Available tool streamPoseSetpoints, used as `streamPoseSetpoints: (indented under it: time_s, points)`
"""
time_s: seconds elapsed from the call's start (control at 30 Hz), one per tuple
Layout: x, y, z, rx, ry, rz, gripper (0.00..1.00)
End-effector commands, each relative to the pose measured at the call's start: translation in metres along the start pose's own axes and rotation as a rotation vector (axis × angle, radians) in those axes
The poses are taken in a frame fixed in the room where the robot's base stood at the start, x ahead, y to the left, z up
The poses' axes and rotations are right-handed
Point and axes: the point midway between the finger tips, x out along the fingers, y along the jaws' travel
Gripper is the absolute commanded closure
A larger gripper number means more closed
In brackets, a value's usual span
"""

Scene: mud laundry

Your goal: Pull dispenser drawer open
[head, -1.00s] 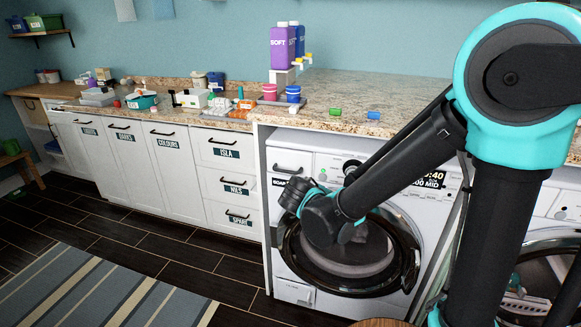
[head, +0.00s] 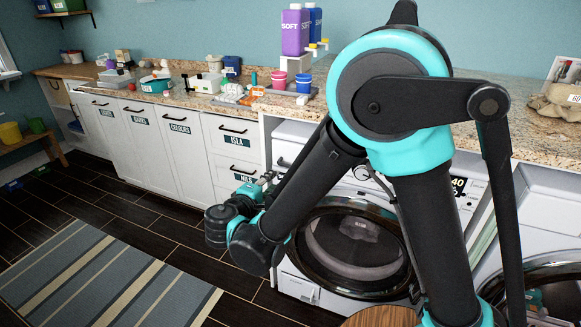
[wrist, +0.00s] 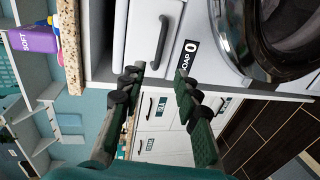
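The white dispenser drawer (wrist: 139,38) sits at the washer's upper left corner. Its dark bar handle (wrist: 163,43) shows sideways in the wrist view, beside a black "SOAP" label (wrist: 187,60). The drawer front looks flush with the machine. In the head view the drawer (head: 287,150) is partly covered by my arm. My gripper (wrist: 158,86) is open, with nothing between its fingers. Its fingertips point towards the drawer, just short of the handle and apart from it in the picture. In the head view the fingers are mostly hidden behind my wrist.
The washer's round door (head: 355,250) is shut below the drawer. White cabinets (head: 183,165) with handles stand to the left. A striped rug (head: 105,280) lies on the open floor.

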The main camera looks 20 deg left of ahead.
Motion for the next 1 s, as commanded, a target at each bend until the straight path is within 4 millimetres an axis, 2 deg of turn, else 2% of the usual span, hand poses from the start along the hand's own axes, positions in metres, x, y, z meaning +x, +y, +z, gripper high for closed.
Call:
streamPoseSetpoints:
  time_s: [0.03,0.2,0.6,0.8,1.0]
  points:
    - [0.012,0.0,0.001,0.001,-0.006,0.0,0.68]
    - [0.046,0.0,0.002,0.0,-0.006,-0.001,0.68]
    - [0.119,0.0,0.001,0.0,-0.003,-0.001,0.68]
    - [0.137,0.0,0.001,0.0,-0.002,-0.001,0.68]
    - [0.141,0.0,0.001,0.0,-0.001,-0.001,0.68]
